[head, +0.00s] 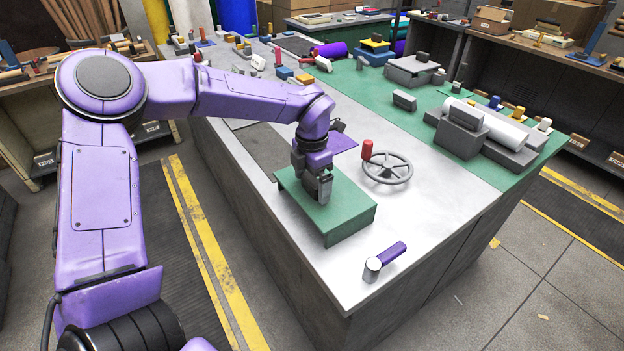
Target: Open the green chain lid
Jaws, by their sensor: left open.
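The green chain lid (350,206) is a green box-like cover on the near part of the grey worktop. It looks level, with its top face up. My left gripper (325,198) points down over the left part of the lid's top. It is open, and nothing shows between its fingers. The gripper hides part of the lid, and I cannot tell whether the fingertips touch it. My right gripper is not in view.
A handwheel with a red knob (367,150) stands right of the lid. A crank with a purple handle (391,252) is near the front corner. A white roll (490,124) in a grey machine is farther right. Bare metal worktop (440,215) lies between.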

